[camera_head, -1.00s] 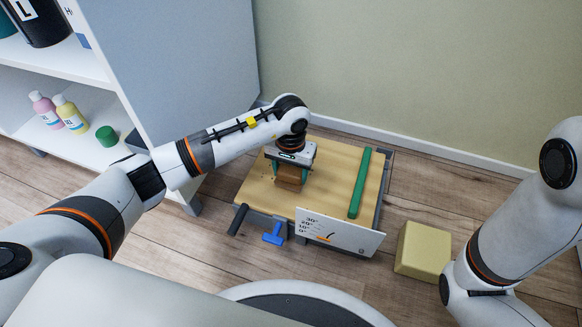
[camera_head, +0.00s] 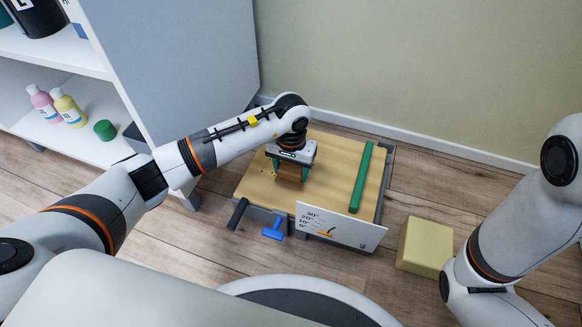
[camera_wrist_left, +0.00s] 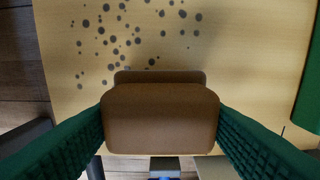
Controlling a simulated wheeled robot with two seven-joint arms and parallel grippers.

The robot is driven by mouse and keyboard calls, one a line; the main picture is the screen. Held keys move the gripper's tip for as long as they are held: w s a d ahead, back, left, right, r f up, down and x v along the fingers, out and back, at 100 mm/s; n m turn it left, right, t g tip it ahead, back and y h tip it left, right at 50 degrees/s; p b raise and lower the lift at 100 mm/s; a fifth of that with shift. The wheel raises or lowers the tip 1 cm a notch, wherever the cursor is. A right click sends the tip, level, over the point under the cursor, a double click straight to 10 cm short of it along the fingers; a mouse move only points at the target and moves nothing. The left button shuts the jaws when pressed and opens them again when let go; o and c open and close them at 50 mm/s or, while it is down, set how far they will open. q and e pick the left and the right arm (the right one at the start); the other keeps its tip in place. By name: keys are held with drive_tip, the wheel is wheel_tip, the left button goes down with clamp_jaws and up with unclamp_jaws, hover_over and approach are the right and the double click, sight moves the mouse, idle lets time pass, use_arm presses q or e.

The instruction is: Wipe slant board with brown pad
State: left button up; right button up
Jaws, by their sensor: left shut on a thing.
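The slant board (camera_head: 328,169) is a light wooden plate on a dark frame on the floor, with a green strip (camera_head: 361,178) along its right side. My left gripper (camera_head: 288,172) points down over the board's left half and is shut on the brown pad (camera_head: 290,176). In the left wrist view the pad (camera_wrist_left: 160,118) sits between two green ribbed fingers, low over the board (camera_wrist_left: 240,60); whether it touches the surface is hard to tell. Several dark spots (camera_wrist_left: 113,40) lie on the board beyond the pad. My right gripper is out of view.
A white angle card (camera_head: 340,228), a blue knob (camera_head: 274,229) and a black handle (camera_head: 237,213) are at the board's front. A yellow block (camera_head: 425,248) stands to its right. A shelf with bottles (camera_head: 68,109) and a green lid (camera_head: 105,130) is at left; a wall is behind.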

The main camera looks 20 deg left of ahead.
use_arm(q)
drive_tip(key=shift+f+b, duration=0.65)
drive_tip(key=shift+f, duration=0.2)
drive_tip(key=w+b, duration=0.2)
drive_tip(key=shift+w, duration=0.3)
drive_tip(key=shift+w+r, duration=0.1)
drive_tip(key=shift+w, duration=0.45)
drive_tip(key=shift+w+d+b, duration=0.1)
drive_tip(key=shift+w+b, duration=0.65)
drive_tip(key=shift+w, duration=0.5)
drive_tip(key=shift+w+d, duration=0.15)
drive_tip(key=shift+w, duration=4)
